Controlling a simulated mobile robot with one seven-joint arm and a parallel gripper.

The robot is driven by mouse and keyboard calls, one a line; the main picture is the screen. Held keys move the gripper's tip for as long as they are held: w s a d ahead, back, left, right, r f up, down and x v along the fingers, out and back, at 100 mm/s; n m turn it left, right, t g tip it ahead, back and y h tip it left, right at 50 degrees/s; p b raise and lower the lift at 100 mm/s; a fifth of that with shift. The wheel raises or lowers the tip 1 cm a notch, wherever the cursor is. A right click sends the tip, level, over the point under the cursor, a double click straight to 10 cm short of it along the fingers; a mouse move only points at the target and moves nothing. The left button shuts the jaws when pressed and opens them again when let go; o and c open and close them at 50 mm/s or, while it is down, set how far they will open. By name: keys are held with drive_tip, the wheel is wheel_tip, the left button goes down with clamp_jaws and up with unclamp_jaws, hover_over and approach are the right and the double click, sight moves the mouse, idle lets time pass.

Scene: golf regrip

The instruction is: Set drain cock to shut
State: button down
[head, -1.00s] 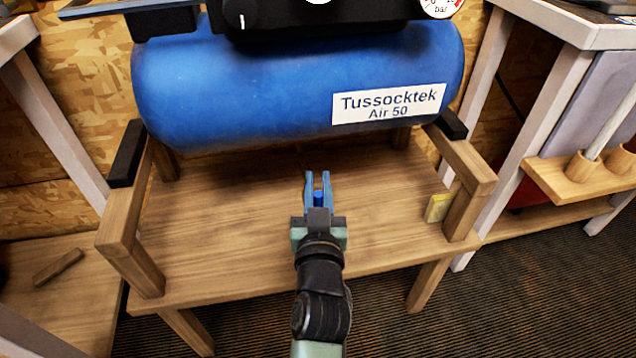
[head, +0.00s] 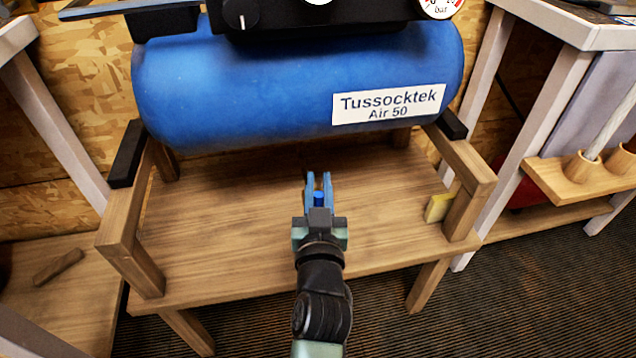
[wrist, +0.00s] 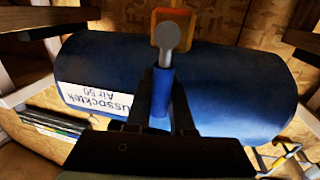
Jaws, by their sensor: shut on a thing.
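The blue air tank (head: 250,100) with a "Tussocktek Air 50" label lies across a wooden stand. The drain cock shows in the wrist view under the tank: an orange body (wrist: 172,20), a grey round-ended lever (wrist: 170,38) and a blue sleeve (wrist: 161,92) in line with it. The lever points from the body toward my gripper. My gripper (head: 319,180) is shut on the blue sleeve, with one finger on each side. In the head view the blue tip (head: 319,197) shows between the fingers, and the cock's body is hidden behind the tank.
The stand's wooden shelf (head: 220,235) lies below my gripper and is mostly clear. A yellow block (head: 438,208) sits by the right front post. Stand posts rise at both sides. A black control box with a knob (head: 238,14) and a gauge (head: 438,6) are above the tank.

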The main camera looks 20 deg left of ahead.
drive_tip(key=shift+d, duration=0.1)
drive_tip(key=w+d+f+m+g+y+p, duration=0.1)
drive_tip(key=f+m, duration=0.5)
drive_tip(key=m, duration=0.9)
drive_tip(key=shift+w+d+f+m+g+y+p, duration=0.35)
drive_tip(key=shift+w+d+g+p, duration=0.55)
drive_tip(key=shift+d+g+p, duration=0.5)
drive_tip(key=shift+d, duration=0.15)
drive_tip(key=c, duration=0.8)
unclamp_jaws()
drive_tip(key=shift+r, duration=0.1)
drive_tip(key=shift+s, duration=0.1)
